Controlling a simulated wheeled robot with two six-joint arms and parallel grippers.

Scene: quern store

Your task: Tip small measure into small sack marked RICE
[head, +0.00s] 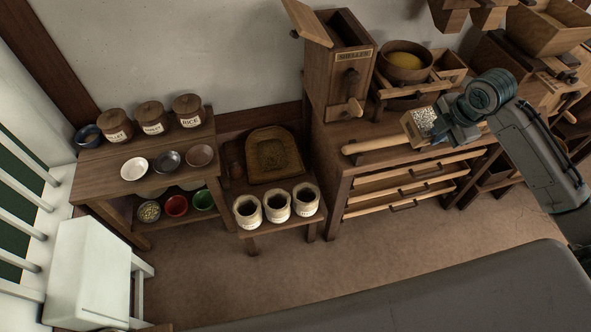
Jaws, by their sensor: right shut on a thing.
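My right gripper (443,130) is shut on a small square wooden measure (408,132) with pale grain (424,121) in it. It holds the measure over the front edge of the wooden counter, well to the right of the sacks. Three small pale sacks with open tops stand in a row on a low shelf: a left sack (247,213), a middle sack (278,208) and a right sack (306,201). Each has a label, too small to read here, so I cannot tell which is marked RICE. My left gripper is not in view.
A side table (110,172) at left bears lidded jars, one labelled RICE (188,111), and small bowls.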

